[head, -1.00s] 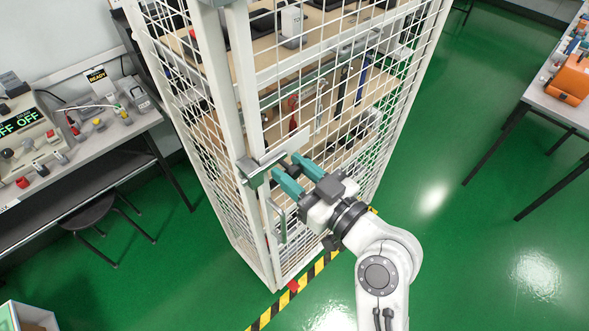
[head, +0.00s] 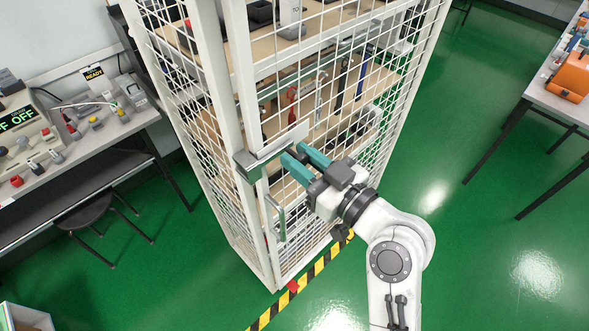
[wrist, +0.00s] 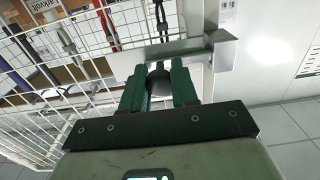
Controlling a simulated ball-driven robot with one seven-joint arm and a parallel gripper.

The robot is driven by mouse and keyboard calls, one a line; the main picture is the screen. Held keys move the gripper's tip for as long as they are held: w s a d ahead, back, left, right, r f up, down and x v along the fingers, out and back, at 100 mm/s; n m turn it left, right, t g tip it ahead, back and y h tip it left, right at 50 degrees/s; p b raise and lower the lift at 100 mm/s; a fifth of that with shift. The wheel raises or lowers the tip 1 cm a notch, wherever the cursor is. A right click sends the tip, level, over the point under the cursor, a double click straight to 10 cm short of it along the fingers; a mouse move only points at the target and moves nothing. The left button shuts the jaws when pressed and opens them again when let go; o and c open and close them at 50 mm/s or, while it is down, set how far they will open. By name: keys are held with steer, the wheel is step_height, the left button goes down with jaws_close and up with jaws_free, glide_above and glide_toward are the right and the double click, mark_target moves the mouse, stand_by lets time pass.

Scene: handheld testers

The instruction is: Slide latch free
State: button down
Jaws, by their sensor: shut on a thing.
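The latch (head: 268,154) is a grey metal bar and bracket on the front corner post of a white mesh cage, at the centre of the head view. In the wrist view the bar (wrist: 178,50) runs sideways just beyond my fingertips, and its right end meets an angled bracket (wrist: 224,52). A dark round knob (wrist: 159,82) sits between my two green fingers. My gripper (head: 295,154) is shut on this knob, just right of the corner post. The knob is mostly hidden by the fingers in the head view.
The mesh cage (head: 219,140) holds shelves with hanging tools. A pull handle (head: 277,218) is below the latch. A bench (head: 95,145) with testers stands left, another table (head: 545,100) right. Green floor is open to the right.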

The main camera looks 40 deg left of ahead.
mark_target(294, 133)
steer(key=w+b, duration=0.1)
steer(key=w, duration=0.1)
steer(key=b, duration=0.1)
steer(key=shift+w+d+f+b, duration=0.15)
steer(key=shift+w+f+b, duration=0.15)
steer(key=shift+w, duration=0.1)
steer(key=shift+w+d+r, duration=0.1)
steer(key=shift+w+r, duration=0.2)
steer(key=shift+w, duration=0.1)
steer(key=c, duration=0.9)
jaws_free()
steer(key=d+b, duration=0.1)
steer(key=d, duration=0.2)
steer(key=d+b, duration=0.1)
steer(key=d, duration=0.3)
steer(key=s+d+b, duration=0.1)
steer(key=d, duration=0.2)
steer(key=shift+d, duration=0.35)
steer(key=shift+w, duration=0.1)
